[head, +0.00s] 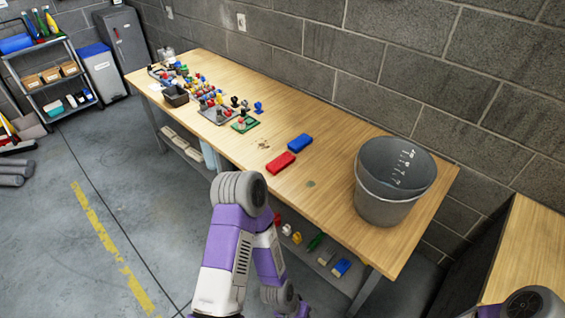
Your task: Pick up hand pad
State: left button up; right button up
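A red pad (281,163) lies flat on the wooden table (330,205), near its front edge. Only a small part of my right arm shows at the bottom right corner. Neither gripper's fingers are in view.
A grey bucket (382,208) stands at the table's right end. Many small coloured parts and a dark bin (175,96) fill the left end. A lower shelf holds more items. The tabletop around the pads is mostly clear. A block wall stands behind.

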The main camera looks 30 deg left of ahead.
aim_at(284, 161)
jog(key=u, duration=2.15)
jog(key=i, duration=1.85)
jog(key=z, duration=2.8)
